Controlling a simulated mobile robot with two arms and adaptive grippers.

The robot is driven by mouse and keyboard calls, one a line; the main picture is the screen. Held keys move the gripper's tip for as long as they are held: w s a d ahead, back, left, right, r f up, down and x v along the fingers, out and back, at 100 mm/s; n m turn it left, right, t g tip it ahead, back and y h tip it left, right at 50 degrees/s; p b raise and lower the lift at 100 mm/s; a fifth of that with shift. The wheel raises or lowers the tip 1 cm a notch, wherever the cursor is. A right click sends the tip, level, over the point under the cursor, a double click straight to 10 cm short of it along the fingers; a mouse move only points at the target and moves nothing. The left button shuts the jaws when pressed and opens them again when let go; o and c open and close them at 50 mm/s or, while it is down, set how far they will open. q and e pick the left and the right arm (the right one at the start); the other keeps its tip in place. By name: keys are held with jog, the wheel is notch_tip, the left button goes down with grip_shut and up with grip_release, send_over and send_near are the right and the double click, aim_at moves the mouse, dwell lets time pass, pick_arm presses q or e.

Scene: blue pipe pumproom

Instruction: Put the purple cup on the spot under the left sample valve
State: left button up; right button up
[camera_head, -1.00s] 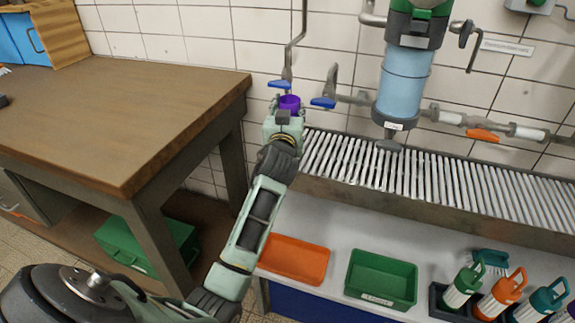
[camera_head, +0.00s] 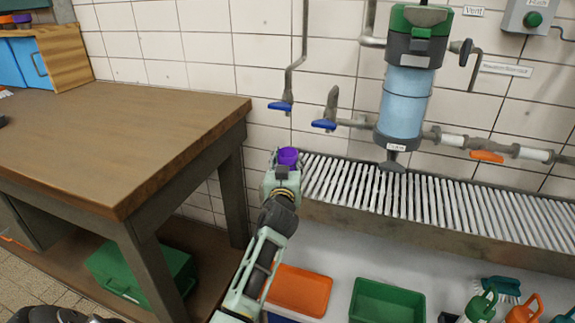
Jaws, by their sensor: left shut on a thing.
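The purple cup (camera_head: 288,156) is in my left gripper (camera_head: 284,164), which is shut on it; the fingers are mostly hidden. The cup looks upright, at the left end of the slatted metal rack. I cannot tell whether it touches the rack. The left sample valve with a blue handle (camera_head: 281,106) is on the wall pipe, above the cup in the picture. A second blue-handled valve (camera_head: 324,124) is to its right. The spot under the left valve is not clearly visible, with the gripper and cup in front. My right gripper is not in view.
The slatted rack (camera_head: 440,205) runs right along the wall below a blue filter housing (camera_head: 404,100). A wooden table (camera_head: 120,140) stands at left.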

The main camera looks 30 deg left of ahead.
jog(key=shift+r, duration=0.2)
pick_arm(q)
jog(key=o, duration=1)
jog(key=shift+c, duration=0.2)
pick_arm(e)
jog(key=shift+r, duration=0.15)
pick_arm(q)
jog(key=shift+r, duration=0.1)
